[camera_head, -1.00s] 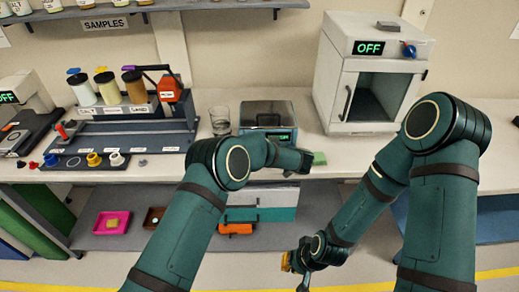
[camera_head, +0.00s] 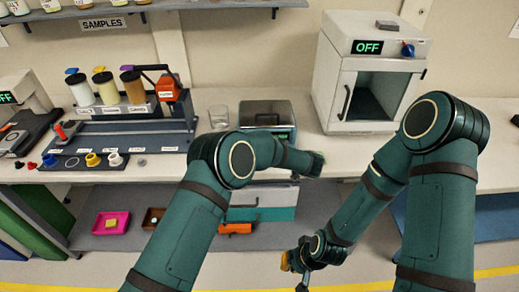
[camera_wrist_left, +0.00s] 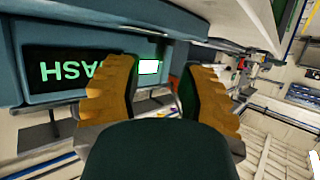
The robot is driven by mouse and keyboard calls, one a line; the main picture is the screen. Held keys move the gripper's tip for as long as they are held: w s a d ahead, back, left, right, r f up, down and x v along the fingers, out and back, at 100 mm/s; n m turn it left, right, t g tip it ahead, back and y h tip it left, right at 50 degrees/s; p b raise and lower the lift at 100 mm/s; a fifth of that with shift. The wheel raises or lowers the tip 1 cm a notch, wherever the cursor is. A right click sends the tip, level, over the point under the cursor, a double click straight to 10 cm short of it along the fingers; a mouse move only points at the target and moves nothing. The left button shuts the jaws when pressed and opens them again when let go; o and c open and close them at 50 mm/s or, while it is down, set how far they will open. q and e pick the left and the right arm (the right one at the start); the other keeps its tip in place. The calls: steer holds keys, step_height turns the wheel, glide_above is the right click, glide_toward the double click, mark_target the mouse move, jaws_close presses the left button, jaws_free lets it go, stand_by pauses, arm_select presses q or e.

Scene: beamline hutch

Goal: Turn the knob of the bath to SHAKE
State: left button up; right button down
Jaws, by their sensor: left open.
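The bath (camera_head: 268,112) is a grey box with a dark top on the bench, in the middle of the head view. My left arm's wrist partly covers its front. In the left wrist view, its teal front (camera_wrist_left: 170,22) fills the upper left, and a green display (camera_wrist_left: 68,70) appears upside down, seeming to read WASH, partly behind one finger. My left gripper (camera_wrist_left: 158,85) is open, with orange fingers spread close to this front. I cannot make out the knob. My right gripper (camera_head: 289,262) hangs low in front of the bench; its jaws are too small to judge.
A glass beaker (camera_head: 219,116) stands left of the bath. A white oven (camera_head: 333,62) reading OFF, with a blue knob (camera_head: 407,49), stands to the right. The sample rack (camera_head: 120,132) is further left. Bare bench shows between bath and oven.

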arm_select(q)
steer(key=v, duration=0.7)
steer(key=shift+s+d+r, duration=0.15)
steer(key=shift+s+d, duration=0.1)
steer(key=shift+s, duration=0.05)
